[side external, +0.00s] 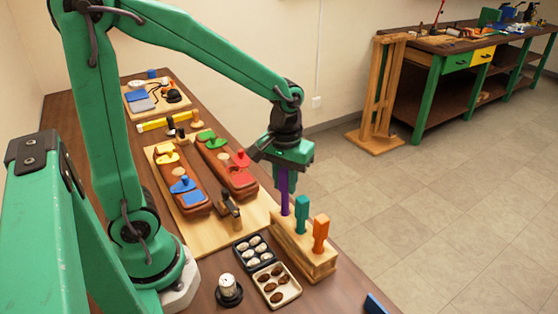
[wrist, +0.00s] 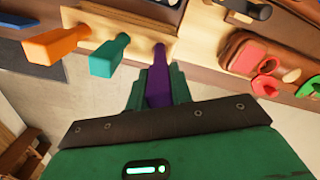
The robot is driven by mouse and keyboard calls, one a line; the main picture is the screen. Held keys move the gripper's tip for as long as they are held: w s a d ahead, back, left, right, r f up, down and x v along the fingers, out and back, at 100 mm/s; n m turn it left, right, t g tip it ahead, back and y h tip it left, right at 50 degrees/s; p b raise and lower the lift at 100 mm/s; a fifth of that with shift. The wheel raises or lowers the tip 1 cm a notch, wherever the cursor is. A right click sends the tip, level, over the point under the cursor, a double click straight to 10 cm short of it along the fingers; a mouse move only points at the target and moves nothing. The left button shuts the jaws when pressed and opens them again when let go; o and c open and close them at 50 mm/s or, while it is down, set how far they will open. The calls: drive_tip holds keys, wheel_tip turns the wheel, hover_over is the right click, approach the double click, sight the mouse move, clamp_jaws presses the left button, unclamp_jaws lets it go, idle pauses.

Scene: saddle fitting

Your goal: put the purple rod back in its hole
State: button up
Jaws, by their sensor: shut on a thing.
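The purple rod (side external: 284,192) hangs upright below my gripper (side external: 283,166), which is shut on its upper part. In the wrist view the purple rod (wrist: 159,80) runs between the fingers of my gripper (wrist: 158,92) toward the wooden block (wrist: 150,22). In the side view its lower end meets the far end of the wooden block (side external: 303,252). I cannot tell whether the tip is inside the hole or just over it; the hole itself is hidden. A teal peg (side external: 302,214) and an orange peg (side external: 320,232) stand in the same block.
Left of the block are a dark tray of pale pieces (side external: 252,250), a tray of brown pieces (side external: 277,285) and a white-topped can (side external: 228,288). Leather pieces with coloured parts (side external: 228,168) lie on a board behind. A blue item (side external: 375,304) lies at the front edge.

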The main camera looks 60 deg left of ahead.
sight(284, 170)
drive_tip(key=shift+f, duration=1.5)
drive_tip(key=o, duration=0.9)
drive_tip(key=shift+r, duration=0.2)
drive_tip(key=shift+r, duration=3.75)
drive_tip(key=shift+s+r, duration=0.1)
drive_tip(key=shift+s, duration=0.05)
